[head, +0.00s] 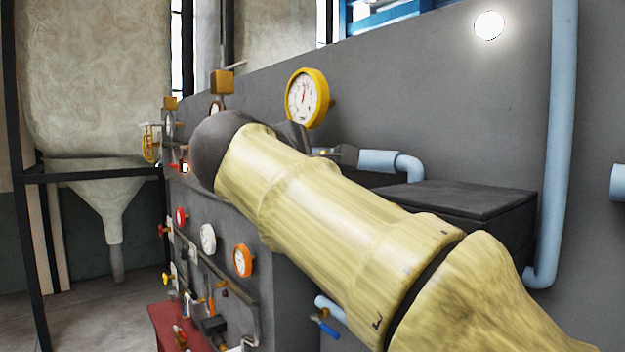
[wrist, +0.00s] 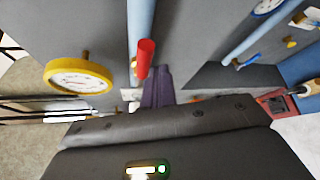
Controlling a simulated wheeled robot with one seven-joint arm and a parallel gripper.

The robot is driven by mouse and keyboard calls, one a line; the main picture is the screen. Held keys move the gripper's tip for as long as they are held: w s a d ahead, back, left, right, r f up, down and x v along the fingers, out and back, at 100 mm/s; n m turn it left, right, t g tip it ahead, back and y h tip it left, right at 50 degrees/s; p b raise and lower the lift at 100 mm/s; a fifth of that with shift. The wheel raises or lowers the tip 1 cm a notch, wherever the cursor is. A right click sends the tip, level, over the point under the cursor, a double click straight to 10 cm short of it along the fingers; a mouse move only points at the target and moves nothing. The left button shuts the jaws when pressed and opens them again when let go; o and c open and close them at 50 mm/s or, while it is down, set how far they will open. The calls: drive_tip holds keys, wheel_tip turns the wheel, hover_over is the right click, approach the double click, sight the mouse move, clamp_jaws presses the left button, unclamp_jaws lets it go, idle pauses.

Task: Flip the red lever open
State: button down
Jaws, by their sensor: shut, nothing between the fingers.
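The red lever (wrist: 145,58) shows in the wrist view as a short red bar just above the middle, in front of a light blue pipe. My gripper (wrist: 158,72) is the narrow dark purple-grey shape just right of and below the lever. Its fingers are together with nothing between them. The fingertips look very close to the lever's right side; I cannot tell whether they touch it. In the head view my arm crosses the middle, and I cannot make out the red lever clearly there.
A yellow-rimmed gauge (head: 307,98) is mounted on the grey panel and shows left of the lever in the wrist view (wrist: 80,78). A black box (head: 455,205) and light blue pipes (head: 562,120) are at the right. Several smaller gauges and valves sit on the lower panel.

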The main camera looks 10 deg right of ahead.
drive_tip(key=shift+s+d+r, duration=0.1)
drive_tip(key=shift+r, duration=0.65)
wheel_tip(320, 180, down, 6)
drive_tip(key=b, duration=0.4)
drive_tip(key=s+a+r, duration=0.4)
drive_tip(key=a+r, duration=0.2)
drive_tip(key=a, duration=0.2)
drive_tip(key=shift+s+a+p, duration=0.15)
drive_tip(key=shift+s+p, duration=0.2)
drive_tip(key=shift+p, duration=0.05)
